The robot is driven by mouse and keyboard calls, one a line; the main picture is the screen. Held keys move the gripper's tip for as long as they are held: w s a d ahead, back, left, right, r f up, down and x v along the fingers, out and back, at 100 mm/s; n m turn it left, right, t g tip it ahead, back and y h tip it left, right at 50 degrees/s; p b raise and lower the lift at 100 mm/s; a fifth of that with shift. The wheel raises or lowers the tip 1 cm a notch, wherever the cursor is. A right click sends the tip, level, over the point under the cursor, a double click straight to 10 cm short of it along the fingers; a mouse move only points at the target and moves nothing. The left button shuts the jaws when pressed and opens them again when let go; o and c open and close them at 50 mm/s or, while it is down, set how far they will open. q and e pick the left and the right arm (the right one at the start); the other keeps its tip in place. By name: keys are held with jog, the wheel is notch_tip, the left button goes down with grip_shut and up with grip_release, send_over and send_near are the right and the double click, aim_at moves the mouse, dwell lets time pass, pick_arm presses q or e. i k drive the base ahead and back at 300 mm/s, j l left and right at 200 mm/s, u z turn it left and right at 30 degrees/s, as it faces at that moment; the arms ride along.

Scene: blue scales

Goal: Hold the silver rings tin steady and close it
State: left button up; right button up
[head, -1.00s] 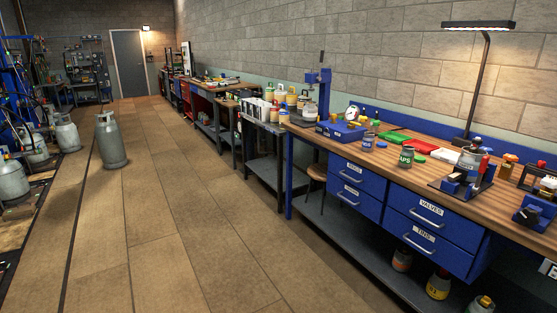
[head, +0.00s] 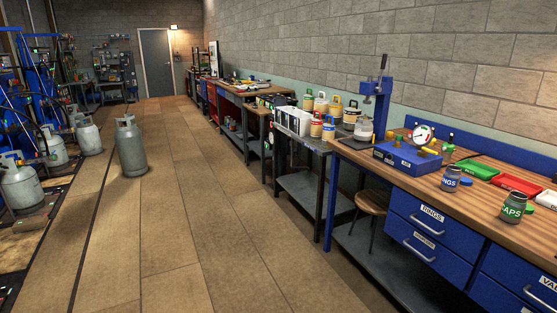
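The rings tin (head: 451,179) stands upright on the wooden bench top at the right of the head view. It looks dark blue-grey with white lettering, partly readable as "RINGS". A blue disc-like piece (head: 466,182) lies on the bench just right of it; I cannot tell for sure that it is the lid. A grey-green tin marked "CAPS" (head: 514,207) stands nearer the front edge, to the right. Neither of my grippers is in view.
A blue box with a round gauge (head: 408,157) and a blue press (head: 375,100) stand left of the tin. Green (head: 478,170) and red (head: 517,184) trays lie behind. A stool (head: 372,202) stands by the drawers. The floor (head: 190,220) is clear; a gas cylinder (head: 131,148) stands left.

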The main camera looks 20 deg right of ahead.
aim_at(451, 178)
jog(key=i+z, duration=0.7)
jog(key=i, duration=0.15)
jog(key=i+j+z, duration=0.2)
jog(key=i+z, duration=0.4)
jog(key=z, duration=0.15)
jog(key=i+j+z, duration=0.1)
jog(key=i+z, duration=0.15)
jog(key=z, duration=0.2)
jog(key=i+j+z, duration=0.2)
jog(key=z, duration=0.2)
jog(key=i+j+z, duration=0.25)
jog(key=z, duration=0.2)
jog(key=i+j+z, duration=0.15)
jog(key=j+z, duration=0.25)
jog(key=i+j+z, duration=0.4)
jog(key=j, duration=0.15)
jog(key=j+z, duration=0.2)
